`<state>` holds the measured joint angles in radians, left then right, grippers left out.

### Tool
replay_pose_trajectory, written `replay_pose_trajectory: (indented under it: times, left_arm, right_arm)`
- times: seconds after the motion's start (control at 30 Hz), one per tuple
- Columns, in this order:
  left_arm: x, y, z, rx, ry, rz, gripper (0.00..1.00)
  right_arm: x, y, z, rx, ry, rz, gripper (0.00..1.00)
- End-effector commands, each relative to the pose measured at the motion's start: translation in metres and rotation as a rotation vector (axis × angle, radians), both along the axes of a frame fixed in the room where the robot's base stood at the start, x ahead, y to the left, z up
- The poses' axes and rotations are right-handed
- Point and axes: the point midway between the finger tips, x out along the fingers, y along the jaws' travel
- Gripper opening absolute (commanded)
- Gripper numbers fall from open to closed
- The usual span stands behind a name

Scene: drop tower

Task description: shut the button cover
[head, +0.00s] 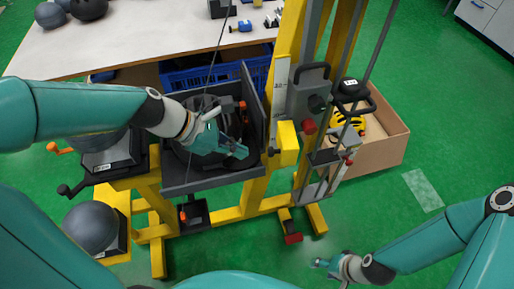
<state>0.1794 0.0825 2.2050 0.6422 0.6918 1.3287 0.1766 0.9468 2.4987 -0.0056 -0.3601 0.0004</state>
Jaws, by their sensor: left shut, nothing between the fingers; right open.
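My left gripper (238,151) is shut and empty. It is over the dark tray (213,182) of the yellow tower, left of the yellow post. A yellow box (288,146) is fixed to the post to the right of this gripper, apart from it. A red knob (309,127) shows just right of the box. I cannot tell for sure which part is the button cover, or how far it stands open. My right gripper (321,264) is open and empty, low over the green floor at the bottom right.
A dark wall (252,98) of the tray stands between my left gripper and the post. A cable hangs across the tray. Grey balls (91,227) sit at the left. A cardboard box (388,148) stands at the right. The floor (440,120) at the right is mostly clear.

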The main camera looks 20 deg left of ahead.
Motion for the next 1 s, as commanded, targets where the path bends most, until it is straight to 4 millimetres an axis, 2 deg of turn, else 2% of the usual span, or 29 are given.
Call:
replay_pose_trajectory:
  times: [0.03, 0.1, 0.3, 0.83, 1.0]
  left_arm:
    - [0.002, -0.007, -0.009, 0.0, 0.005, -0.004, 0.0]
    - [0.008, -0.018, -0.004, 0.001, 0.001, -0.006, 0.0]
    - [0.017, -0.036, -0.006, 0.001, -0.001, -0.003, 0.0]
    - [0.02, -0.04, -0.007, 0.002, -0.001, 0.004, 0.0]
    - [0.018, -0.048, -0.007, 0.002, -0.001, 0.025, 0.0]
  right_arm:
    - [0.0, 0.0, -0.001, 0.0, 0.0, 0.0, 0.55]
    - [0.0, 0.0, 0.005, 0.0, 0.0, 0.0, 0.55]
    - [0.0, 0.0, 0.008, 0.0, 0.0, 0.0, 0.55]
    - [0.0, 0.0, 0.008, 0.0, 0.0, 0.0, 0.55]
    - [0.0, 0.0, 0.009, 0.0, 0.0, 0.0, 0.55]
